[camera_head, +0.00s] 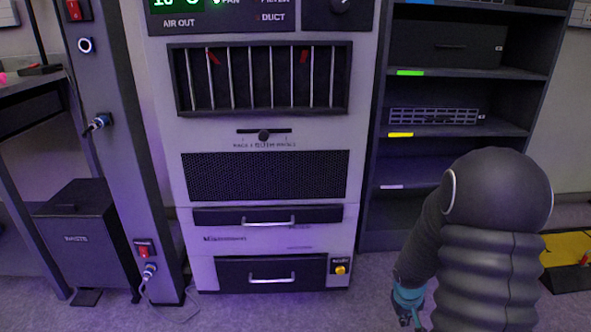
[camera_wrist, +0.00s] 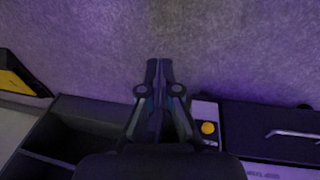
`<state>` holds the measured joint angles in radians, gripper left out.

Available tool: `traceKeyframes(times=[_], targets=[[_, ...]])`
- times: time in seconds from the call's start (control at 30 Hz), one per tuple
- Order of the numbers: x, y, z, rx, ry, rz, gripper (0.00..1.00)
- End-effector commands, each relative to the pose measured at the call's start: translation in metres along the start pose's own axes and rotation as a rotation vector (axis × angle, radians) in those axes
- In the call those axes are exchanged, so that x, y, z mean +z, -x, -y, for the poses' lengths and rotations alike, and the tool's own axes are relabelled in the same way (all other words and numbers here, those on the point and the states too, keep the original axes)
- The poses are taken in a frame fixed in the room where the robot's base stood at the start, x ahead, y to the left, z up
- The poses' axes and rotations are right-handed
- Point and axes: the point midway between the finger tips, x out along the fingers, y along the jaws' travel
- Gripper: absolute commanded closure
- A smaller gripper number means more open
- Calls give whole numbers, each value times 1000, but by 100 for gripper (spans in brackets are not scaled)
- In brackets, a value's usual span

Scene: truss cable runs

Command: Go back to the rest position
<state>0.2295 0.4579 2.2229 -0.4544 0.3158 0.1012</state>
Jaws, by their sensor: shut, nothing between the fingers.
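My gripper (camera_wrist: 159,68) shows in the wrist view with its two fingers together and nothing between them. It points at the bare grey floor. In the head view my gripper is low at the right of centre, beside my arm's dark, ribbed sleeve. It is right of the white cabinet (camera_head: 182,232) and in front of the lower part of the dark shelf rack. My arm hides part of that rack.
The dark shelf rack (camera_head: 455,73) stands right of the cabinet. A yellow button (camera_wrist: 208,128) is near my gripper in the wrist view. A waste bin (camera_head: 80,239) and a grey post (camera_head: 113,130) are at left. A yellow and black object (camera_head: 567,249) lies far right.

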Motion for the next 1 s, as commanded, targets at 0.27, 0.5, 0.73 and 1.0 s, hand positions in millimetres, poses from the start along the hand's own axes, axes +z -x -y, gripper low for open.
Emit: traceKeyframes(times=[0.27, 0.5, 0.73, 1.0], targets=[[44, 109, 13, -8, -82, 75, 100], [82, 188, 36, -53, -131, 85, 100], [114, 252, 59, -105, -161, 35, 100], [139, 319, 79, -150, -174, -124, 100]])
